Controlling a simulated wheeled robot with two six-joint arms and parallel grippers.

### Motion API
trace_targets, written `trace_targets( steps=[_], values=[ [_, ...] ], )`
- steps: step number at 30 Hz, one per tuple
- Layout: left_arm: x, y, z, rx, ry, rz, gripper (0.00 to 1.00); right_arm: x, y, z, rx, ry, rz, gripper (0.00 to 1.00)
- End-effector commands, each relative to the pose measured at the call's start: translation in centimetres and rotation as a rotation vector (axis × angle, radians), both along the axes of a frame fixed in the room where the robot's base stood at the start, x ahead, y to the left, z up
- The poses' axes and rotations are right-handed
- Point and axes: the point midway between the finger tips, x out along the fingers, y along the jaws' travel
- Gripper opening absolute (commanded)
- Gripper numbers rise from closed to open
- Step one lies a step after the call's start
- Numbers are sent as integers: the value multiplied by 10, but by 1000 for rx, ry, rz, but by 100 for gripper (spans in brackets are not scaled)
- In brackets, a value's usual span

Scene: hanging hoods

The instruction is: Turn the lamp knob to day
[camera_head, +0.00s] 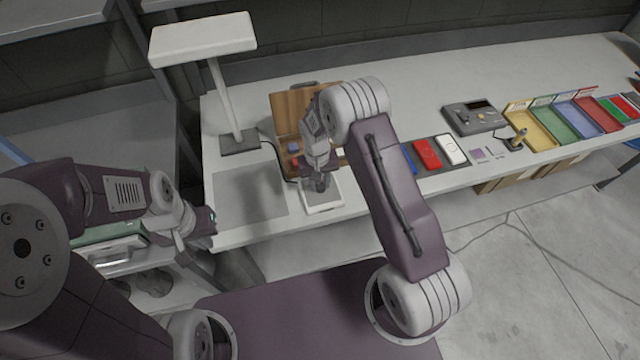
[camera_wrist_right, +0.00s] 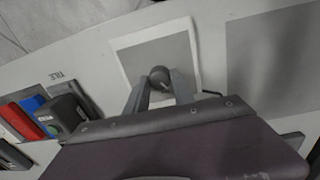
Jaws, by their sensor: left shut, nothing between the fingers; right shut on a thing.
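The lamp (camera_head: 203,40) stands at the back left of the table, with a white rectangular head on a slanted post. A small white-edged grey plate (camera_head: 329,198) lies near the table's front edge. In the right wrist view the plate (camera_wrist_right: 136,50) carries a round dark knob (camera_wrist_right: 159,76). My right gripper (camera_head: 319,184) is over the plate, and its fingers (camera_wrist_right: 160,84) are shut on the knob. The knob's markings and setting cannot be read. My left gripper (camera_head: 208,217) is shut and empty, left of the table's front edge.
A wooden case (camera_head: 289,106) stands open behind the plate. A grey mat (camera_head: 249,191) lies left of it. To the right are a red case (camera_head: 427,153), a grey device (camera_head: 474,117) and coloured trays (camera_head: 533,123). A cable runs from the lamp.

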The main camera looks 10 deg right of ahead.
Motion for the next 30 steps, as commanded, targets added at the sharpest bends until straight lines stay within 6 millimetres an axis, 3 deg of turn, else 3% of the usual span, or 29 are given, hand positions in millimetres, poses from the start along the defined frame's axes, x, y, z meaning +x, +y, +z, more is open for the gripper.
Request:
trace_targets(
  steps=[15,30],
  values=[
    [0,0,-14,0,0,0,0,-1,-1,-2,0,4,-409,0],
    [0,0,-17,0,0,0,0,-1,-1,-2,-1,5,-547,0]
  ],
)
